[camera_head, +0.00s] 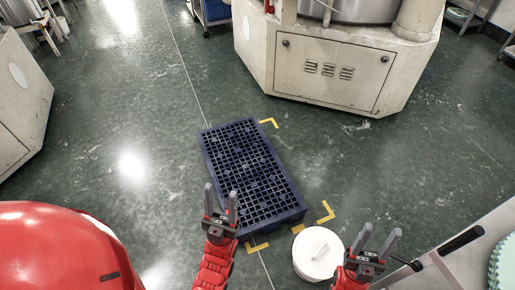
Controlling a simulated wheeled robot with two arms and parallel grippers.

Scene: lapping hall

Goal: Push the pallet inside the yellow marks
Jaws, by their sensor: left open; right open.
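The dark blue grid-topped pallet (246,165) lies flat on the floor in the middle of the head view, turned slightly. Yellow corner marks show on the floor: one at its far right corner (269,122), one right of its near right corner (326,212), one at its near edge (257,247). No mark shows at the far left corner. The pallet sits left of the two right-hand marks. My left gripper (220,197) is open over the pallet's near left part; contact cannot be told. My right gripper (376,241) is open and empty at the lower right, apart from the pallet.
A white round lidded container (318,253) stands on the floor between my grippers, close to the near right mark. A large beige machine (330,65) stands beyond the pallet. Another beige machine (22,95) stands at left. The floor left of the pallet is clear.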

